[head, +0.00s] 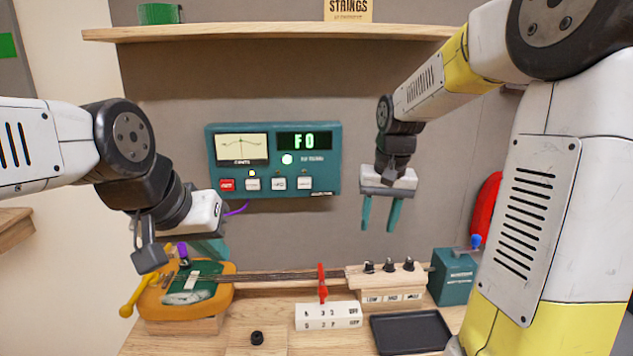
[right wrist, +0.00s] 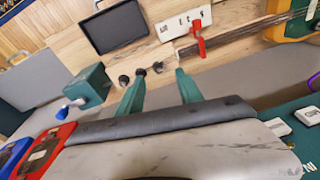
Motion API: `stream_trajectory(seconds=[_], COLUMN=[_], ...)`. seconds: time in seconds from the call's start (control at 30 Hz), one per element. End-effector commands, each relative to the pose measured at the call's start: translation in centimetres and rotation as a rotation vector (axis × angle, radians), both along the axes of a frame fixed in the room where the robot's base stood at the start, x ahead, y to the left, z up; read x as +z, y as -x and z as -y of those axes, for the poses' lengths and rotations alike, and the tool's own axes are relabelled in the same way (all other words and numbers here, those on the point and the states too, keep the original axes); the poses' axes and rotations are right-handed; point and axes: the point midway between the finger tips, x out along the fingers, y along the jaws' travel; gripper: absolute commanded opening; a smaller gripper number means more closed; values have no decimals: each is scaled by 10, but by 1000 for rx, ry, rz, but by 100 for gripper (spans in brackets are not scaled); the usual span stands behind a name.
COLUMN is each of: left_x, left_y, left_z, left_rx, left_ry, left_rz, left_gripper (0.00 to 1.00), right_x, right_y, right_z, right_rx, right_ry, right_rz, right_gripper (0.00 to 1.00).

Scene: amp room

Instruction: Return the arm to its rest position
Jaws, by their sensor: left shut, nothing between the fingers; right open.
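My right gripper (head: 379,213) hangs in front of the wall, right of the teal tuner panel (head: 272,160). Its two teal fingers point down, apart and empty, above the wooden neck end with black knobs (head: 388,266). In the right wrist view the fingers (right wrist: 160,80) are spread with nothing between them. My left gripper (head: 207,249) is low at the left, its teal fingers shut and partly hidden, just above or behind the orange and green guitar body (head: 205,280). I cannot tell if it touches the guitar. Both arms are bent and raised.
A red clip (head: 322,284) stands at the neck, behind a white marked block (head: 329,316). A black tray (head: 410,334) and a teal box (head: 453,276) are at the right. A wooden shelf (head: 270,33) runs above. Red and blue devices (right wrist: 40,148) show in the right wrist view.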

Motion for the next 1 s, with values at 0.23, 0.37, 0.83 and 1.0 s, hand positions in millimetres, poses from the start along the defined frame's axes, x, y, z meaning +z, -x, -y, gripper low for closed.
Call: stream_trajectory(seconds=[0.23, 0.37, 0.83, 1.0], left_x=[0, 0, 0, 0], left_y=[0, 0, 0, 0], left_z=[0, 0, 0, 0], left_rx=[0, 0, 0, 0], left_ry=[0, 0, 0, 0], left_rz=[0, 0, 0, 0], left_gripper=[0, 0, 0, 0], right_x=[51, 60, 58, 58], right_y=[86, 128, 183, 183], right_z=[-7, -11, -18, -18], right_rx=[60, 90, 136, 135], right_ry=[-49, -68, -90, -90], right_rz=[184, 275, 407, 406], right_gripper=[43, 43, 43, 43])
